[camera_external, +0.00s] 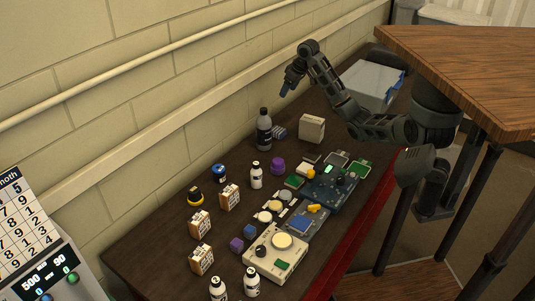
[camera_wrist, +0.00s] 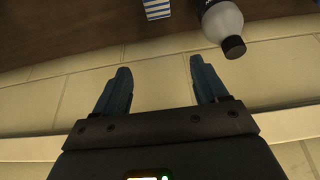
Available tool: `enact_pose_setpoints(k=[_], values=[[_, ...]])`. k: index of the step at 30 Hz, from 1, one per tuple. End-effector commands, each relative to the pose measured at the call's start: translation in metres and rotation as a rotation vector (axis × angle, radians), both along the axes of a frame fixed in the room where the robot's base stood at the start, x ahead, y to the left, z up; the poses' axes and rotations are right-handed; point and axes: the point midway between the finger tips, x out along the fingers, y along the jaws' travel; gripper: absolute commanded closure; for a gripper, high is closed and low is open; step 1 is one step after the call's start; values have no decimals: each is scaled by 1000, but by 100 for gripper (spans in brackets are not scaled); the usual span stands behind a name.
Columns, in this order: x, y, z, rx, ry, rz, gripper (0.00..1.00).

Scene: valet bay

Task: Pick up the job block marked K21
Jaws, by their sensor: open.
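Three light wooden blocks with printed faces stand on the left part of the dark bench in the external view: the farthest block (camera_external: 229,197), a middle block (camera_external: 200,223) and the nearest block (camera_external: 201,260). Their print is too small to read, so I cannot tell which is K21. My gripper (camera_external: 287,88) is raised near the wall, above the far part of the bench and well away from these blocks. In the wrist view my gripper (camera_wrist: 160,72) is open, with nothing between its blue fingers. No wooden block shows in the wrist view.
A grey bottle with a dark cap (camera_external: 264,130) stands below my gripper; it also shows in the wrist view (camera_wrist: 222,22). A blue-striped item (camera_wrist: 157,8) is beside it. Small bottles, a purple item (camera_external: 278,165) and electronics (camera_external: 275,252) crowd the bench. The near-left bench corner is clear.

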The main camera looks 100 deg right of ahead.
Motion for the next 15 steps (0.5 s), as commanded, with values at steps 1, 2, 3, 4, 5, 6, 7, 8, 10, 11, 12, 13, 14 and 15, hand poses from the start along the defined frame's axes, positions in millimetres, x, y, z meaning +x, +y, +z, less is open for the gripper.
enact_pose_setpoints(k=[1,2,3,4,5,6,7,8,10,11,12,13,14,15], values=[[2,1,3,3,-3,-2,28],[9,3,3,9,-16,-8,28],[14,5,4,18,-30,-16,28],[19,7,5,23,-40,-22,28],[23,8,6,29,-51,-30,28],[29,10,7,37,-64,-40,28],[34,12,8,44,-75,-46,28],[38,14,9,52,-87,-56,28],[51,19,12,70,-116,-74,28],[57,22,13,81,-129,-84,28],[64,25,14,95,-147,-96,28],[71,28,16,107,-160,-106,28],[77,31,17,120,-176,-118,28],[87,36,19,138,-196,-131,28]])
